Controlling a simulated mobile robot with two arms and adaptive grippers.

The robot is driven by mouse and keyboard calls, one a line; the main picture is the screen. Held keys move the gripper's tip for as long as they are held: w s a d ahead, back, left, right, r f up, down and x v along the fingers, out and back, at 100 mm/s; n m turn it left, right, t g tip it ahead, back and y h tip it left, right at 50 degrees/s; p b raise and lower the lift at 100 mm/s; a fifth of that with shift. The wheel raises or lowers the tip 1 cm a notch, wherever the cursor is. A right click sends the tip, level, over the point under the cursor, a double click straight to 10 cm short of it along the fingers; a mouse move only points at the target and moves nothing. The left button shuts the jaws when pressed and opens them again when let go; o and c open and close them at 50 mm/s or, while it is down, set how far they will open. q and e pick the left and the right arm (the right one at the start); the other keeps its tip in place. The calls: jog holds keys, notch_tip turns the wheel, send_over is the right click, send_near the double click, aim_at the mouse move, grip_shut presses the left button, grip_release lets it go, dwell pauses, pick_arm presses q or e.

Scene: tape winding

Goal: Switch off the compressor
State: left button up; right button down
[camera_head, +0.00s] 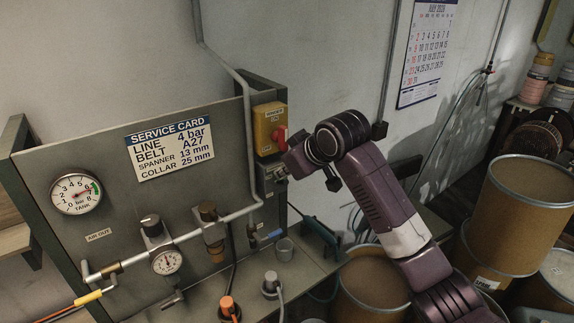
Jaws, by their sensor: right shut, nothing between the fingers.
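The compressor switch is a yellow box (264,117) with a label and a red rotary knob (281,138), mounted at the upper right of the grey panel (215,110). My purple right arm reaches in from the lower right. Its right gripper (278,173) is shut and empty, just below and beside the red knob. I cannot tell from this view whether it touches the knob or box. The lower right of the box is partly hidden by the gripper. My left gripper is not in view.
The panel carries a tank gauge (76,194), a service card (168,147), a regulator gauge (167,262) and a grey air pipe (220,220). Brown drums (525,210) crowd the right side. A calendar (427,50) hangs behind.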

jog(key=shift+f, duration=0.1)
jog(key=shift+f+t+b, duration=0.25)
jog(key=shift+t+b, duration=0.05)
jog(key=shift+b, duration=0.3)
jog(key=shift+s+y+b, duration=0.1)
jog(key=shift+y+b, duration=0.2)
jog(key=shift+y, duration=0.1)
jog(key=shift+d+r, duration=0.1)
jog(key=shift+s+d+f+t+y+b, duration=0.15)
jog(key=shift+t+y+b, duration=0.35)
jog(key=shift+b, duration=0.55)
jog(key=shift+s+d+f+t+y+b, duration=0.1)
jog(key=shift+s+f+t+y+b, duration=0.1)
jog(key=shift+t+b, duration=0.65)
notch_tip(320, 180, down, 6)
jog(key=s+d+t+y+b, duration=0.1)
jog(key=t+y+b, duration=0.3)
jog(key=b, duration=1.2)
jog(key=shift+s+t+b, duration=0.3)
jog(key=shift+t+b, duration=0.05)
jog(key=shift+t, duration=0.6)
